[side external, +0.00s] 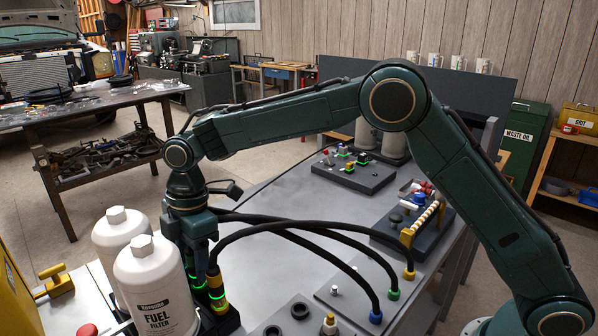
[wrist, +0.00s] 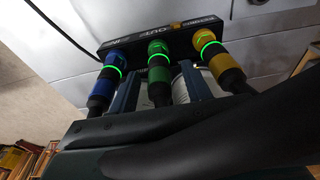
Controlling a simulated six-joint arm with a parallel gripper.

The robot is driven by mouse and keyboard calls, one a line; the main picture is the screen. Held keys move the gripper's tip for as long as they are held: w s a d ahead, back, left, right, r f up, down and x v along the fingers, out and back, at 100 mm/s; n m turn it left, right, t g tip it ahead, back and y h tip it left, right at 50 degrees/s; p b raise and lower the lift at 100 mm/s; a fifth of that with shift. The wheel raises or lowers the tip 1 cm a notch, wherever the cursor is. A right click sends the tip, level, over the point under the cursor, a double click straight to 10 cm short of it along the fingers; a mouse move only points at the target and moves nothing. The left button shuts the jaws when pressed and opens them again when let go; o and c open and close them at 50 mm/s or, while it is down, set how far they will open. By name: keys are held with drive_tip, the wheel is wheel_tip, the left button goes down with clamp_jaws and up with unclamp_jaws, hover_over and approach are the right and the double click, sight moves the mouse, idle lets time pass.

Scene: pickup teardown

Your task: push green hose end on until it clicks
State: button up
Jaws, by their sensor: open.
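In the wrist view three hose ends, blue (wrist: 105,78), green (wrist: 158,76) and yellow (wrist: 225,72), sit in line at a black port block (wrist: 150,36). Each has a lit green ring. My gripper (wrist: 159,92) is open, with one finger on each side of the green hose end; I cannot tell whether they touch it. In the side view my gripper (side external: 192,255) points down behind the yellow hose end (side external: 216,287), and the green and blue ends there are mostly hidden. The green hose's other end (side external: 393,294) is on a grey plate.
Two white fuel filters (side external: 155,285) stand close left of my gripper. Black hoses (side external: 300,225) arch rightward to the blue (side external: 375,316) and yellow (side external: 409,273) fittings. Dark trays (side external: 355,180) of parts lie farther back on the bench. The bench middle is mostly clear.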

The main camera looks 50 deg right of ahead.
drive_tip(key=r, duration=0.7)
drive_tip(key=d+r, duration=0.1)
drive_tip(key=r, duration=0.2)
drive_tip(key=shift+d+r, duration=0.1)
drive_tip(key=shift+r, duration=0.05)
drive_tip(key=shift+d+r, duration=0.1)
drive_tip(key=shift+r, duration=0.35)
drive_tip(key=s+d+r+m+t, duration=0.2)
drive_tip(key=s+d+r+m, duration=0.3)
drive_tip(key=s+d, duration=0.25)
drive_tip(key=s+d+r+m+t, duration=0.1)
drive_tip(key=s+d+r+m, duration=0.35)
drive_tip(key=s+d, duration=0.3)
drive_tip(key=s+d+f+m+t, duration=0.1)
drive_tip(key=s+d+f+m, duration=0.1)
drive_tip(key=s, duration=0.3)
drive_tip(key=s+d+f+m+h, duration=0.1)
drive_tip(key=s+d+f+m, duration=0.2)
drive_tip(key=s, duration=0.3)
drive_tip(key=s+d+f+m+t, duration=0.1)
drive_tip(key=s+d+f+m, duration=0.2)
drive_tip(key=s, duration=0.3)
drive_tip(key=shift+d+t, duration=0.3)
drive_tip(key=shift+d, duration=0.55)
